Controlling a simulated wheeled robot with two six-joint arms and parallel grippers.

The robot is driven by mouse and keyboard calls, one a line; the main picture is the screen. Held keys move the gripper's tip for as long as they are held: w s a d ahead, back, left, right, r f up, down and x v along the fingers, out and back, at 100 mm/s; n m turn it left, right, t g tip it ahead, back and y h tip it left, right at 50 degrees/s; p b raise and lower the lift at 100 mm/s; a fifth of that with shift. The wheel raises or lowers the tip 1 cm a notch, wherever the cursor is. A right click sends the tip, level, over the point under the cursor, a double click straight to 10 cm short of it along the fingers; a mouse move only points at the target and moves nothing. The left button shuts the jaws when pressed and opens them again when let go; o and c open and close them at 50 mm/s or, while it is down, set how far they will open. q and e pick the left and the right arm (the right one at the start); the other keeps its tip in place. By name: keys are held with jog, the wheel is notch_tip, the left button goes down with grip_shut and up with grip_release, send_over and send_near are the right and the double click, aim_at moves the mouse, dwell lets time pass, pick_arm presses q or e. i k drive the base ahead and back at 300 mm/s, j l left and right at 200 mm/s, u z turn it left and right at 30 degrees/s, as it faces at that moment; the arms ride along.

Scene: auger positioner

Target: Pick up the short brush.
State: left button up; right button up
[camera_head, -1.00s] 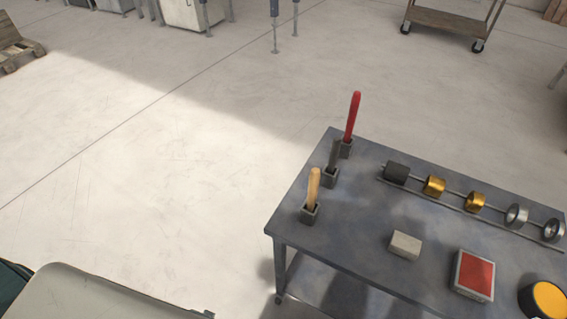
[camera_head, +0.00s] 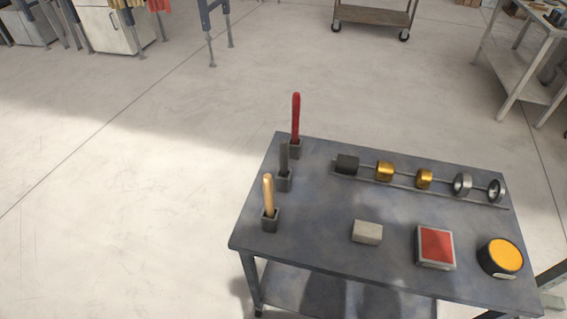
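Three handled tools stand upright in small dark square holders along the left edge of a grey metal table (camera_head: 320,262). The nearest has a tan handle (camera_head: 268,194), the middle one a dark grey handle (camera_head: 284,157), and the farthest a longer red handle (camera_head: 296,118). Their lower ends are hidden in the holders, so I cannot tell which is the short brush. Neither of my grippers is in view.
A rack (camera_head: 400,184) along the table's back holds a dark cylinder, gold rings and steel rings. A pale block (camera_head: 367,232), a red-topped box (camera_head: 435,246) and a yellow-topped round container (camera_head: 502,256) sit nearer the front. The floor left of the table is clear.

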aim_at(284, 144)
jog(key=j, duration=0.8)
jog(key=k+j, duration=0.1)
jog(key=j, duration=0.75)
